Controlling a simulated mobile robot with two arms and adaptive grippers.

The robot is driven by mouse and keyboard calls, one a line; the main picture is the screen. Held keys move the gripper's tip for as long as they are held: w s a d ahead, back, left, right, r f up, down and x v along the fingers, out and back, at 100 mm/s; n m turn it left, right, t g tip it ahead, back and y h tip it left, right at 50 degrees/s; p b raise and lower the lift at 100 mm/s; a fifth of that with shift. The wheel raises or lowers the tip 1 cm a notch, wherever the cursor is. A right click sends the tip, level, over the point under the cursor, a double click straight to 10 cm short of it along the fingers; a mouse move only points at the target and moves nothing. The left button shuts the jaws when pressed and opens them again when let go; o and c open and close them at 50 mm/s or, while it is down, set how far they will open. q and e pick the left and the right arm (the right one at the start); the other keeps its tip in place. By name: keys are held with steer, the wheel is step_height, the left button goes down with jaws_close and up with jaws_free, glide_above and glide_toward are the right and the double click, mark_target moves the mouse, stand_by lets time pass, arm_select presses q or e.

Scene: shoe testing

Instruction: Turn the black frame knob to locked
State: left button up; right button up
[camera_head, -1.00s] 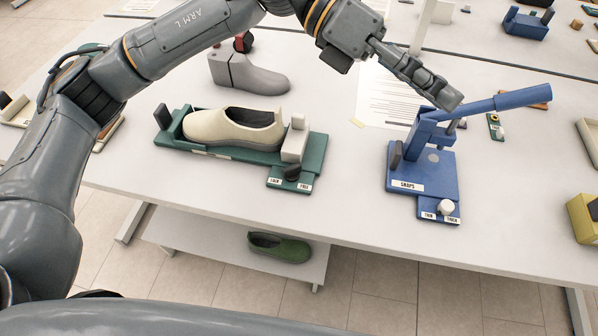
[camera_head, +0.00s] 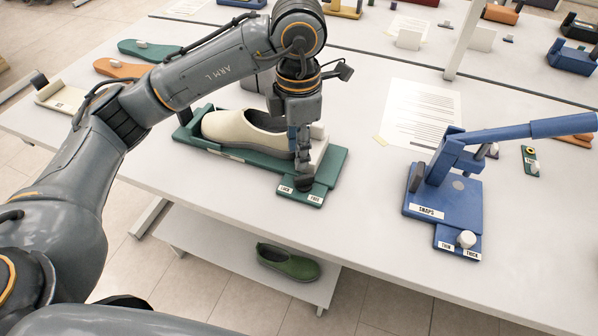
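The green shoe frame (camera_head: 333,165) stands on the white table and holds a cream shoe (camera_head: 240,130). At its front right corner is a small plate with the labels LOCK (camera_head: 286,189) on the left and FREE (camera_head: 315,198) on the right. The black knob (camera_head: 303,184) sits between and just behind these labels, mostly covered by my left gripper (camera_head: 303,174). The gripper points straight down with its fingertips at the knob. I cannot tell whether the fingers are closed on it, nor which label the knob points to. My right gripper is not in view.
A blue snaps press (camera_head: 445,205) with a long handle and a white knob (camera_head: 466,239) stands to the right. A printed sheet (camera_head: 422,115) lies behind. A green shoe (camera_head: 288,262) rests on the shelf below. Table between frame and press is clear.

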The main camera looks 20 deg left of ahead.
mark_target(299, 178)
arm_select(q)
step_height(299, 178, down, 8)
steer(key=shift+r+p, duration=0.1)
steer(key=shift+p, duration=0.4)
steer(key=shift+c, duration=0.4)
jaws_close()
